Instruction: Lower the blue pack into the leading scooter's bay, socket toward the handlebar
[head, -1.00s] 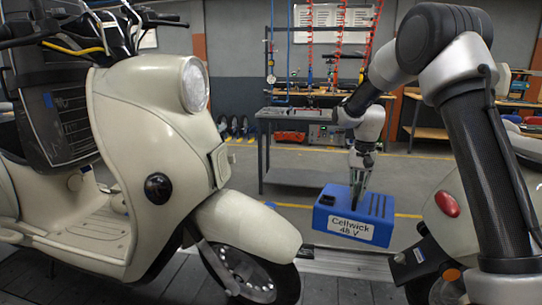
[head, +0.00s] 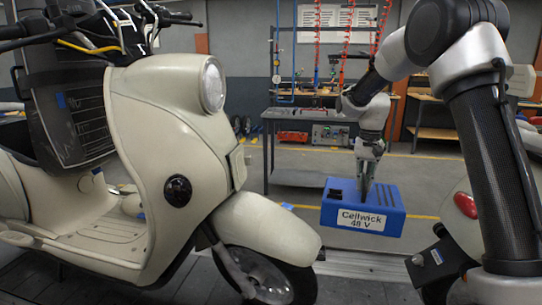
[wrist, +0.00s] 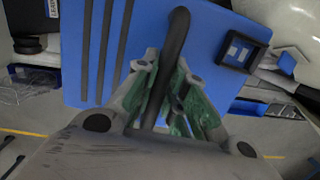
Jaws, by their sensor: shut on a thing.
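The blue pack (head: 390,212), labelled "Cellwick 48 V", hangs level in the air between the two scooters. My gripper (head: 366,188) is shut on the pack's black handle (wrist: 178,50). In the wrist view, the blue pack (wrist: 215,60) shows a square black-framed socket (wrist: 243,52) at right and dark ribs at left. In the head view the socket end is at the pack's left. The front scooter (head: 465,205), at right, shows its red tail light and rear wheel; my arm hides much of it. Its bay is not visible.
A cream scooter (head: 135,110) stands at left, its front wheel (head: 262,275) close to the pack's left. Both scooters stand on the dark slat conveyor (head: 345,290). A workbench (head: 310,115) with hanging red hoses is behind. Open floor lies between bench and conveyor.

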